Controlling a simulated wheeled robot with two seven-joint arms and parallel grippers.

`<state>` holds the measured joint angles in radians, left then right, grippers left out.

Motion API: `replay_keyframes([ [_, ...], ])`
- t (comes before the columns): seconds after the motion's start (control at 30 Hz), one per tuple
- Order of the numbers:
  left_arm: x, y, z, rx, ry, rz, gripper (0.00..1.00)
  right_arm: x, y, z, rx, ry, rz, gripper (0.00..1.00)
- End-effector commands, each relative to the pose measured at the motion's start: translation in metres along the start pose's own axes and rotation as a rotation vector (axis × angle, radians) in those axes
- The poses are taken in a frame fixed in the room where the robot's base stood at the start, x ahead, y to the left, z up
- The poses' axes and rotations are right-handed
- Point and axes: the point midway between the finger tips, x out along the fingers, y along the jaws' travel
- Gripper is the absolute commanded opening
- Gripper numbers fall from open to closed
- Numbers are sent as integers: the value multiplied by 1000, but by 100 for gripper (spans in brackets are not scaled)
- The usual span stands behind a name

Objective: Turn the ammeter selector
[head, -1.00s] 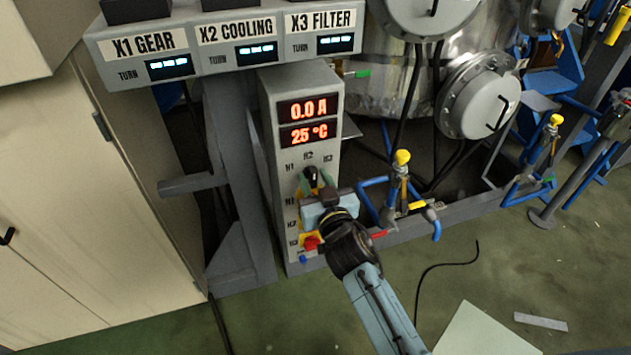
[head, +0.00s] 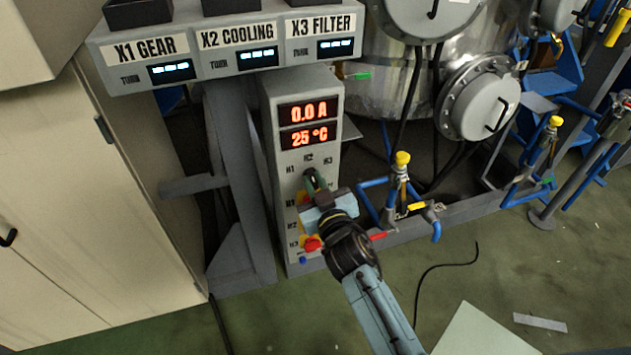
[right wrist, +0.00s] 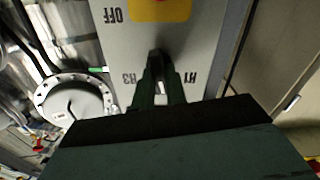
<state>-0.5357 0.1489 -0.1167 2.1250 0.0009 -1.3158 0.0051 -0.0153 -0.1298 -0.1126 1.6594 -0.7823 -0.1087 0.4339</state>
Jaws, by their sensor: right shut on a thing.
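The ammeter selector is a black knob (head: 308,173) on the grey control panel (head: 272,150), under the red 0.0 A and 25 °C displays (head: 309,122). The labels H1, H2 and H3 surround it. My right gripper (head: 314,183) reaches the panel from the lower right and is shut on the knob. In the right wrist view, the dark knob (right wrist: 156,59) stands between the two green fingers of the right gripper (right wrist: 158,92), with upside-down H1 and H3 labels beside it. The fingers partly hide the knob. My left gripper is not in view.
Below, a red button (head: 312,243) and a second set of labels are partly covered by my gripper. Overhead is the X1, X2, X3 box (head: 230,62). A yellow-topped valve (head: 402,159) and blue pipes stand close on the right. A beige cabinet (head: 80,200) is at left.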

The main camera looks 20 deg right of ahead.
Motion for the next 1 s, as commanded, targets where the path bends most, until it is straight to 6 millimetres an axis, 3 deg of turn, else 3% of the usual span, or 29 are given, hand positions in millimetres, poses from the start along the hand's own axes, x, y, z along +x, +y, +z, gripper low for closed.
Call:
replay_keyframes([
  [0.5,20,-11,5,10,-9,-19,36,0,-2,1,-449,-1,0,0],
  [1.0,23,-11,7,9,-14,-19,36,0,-3,1,-661,-1,0,0],
])
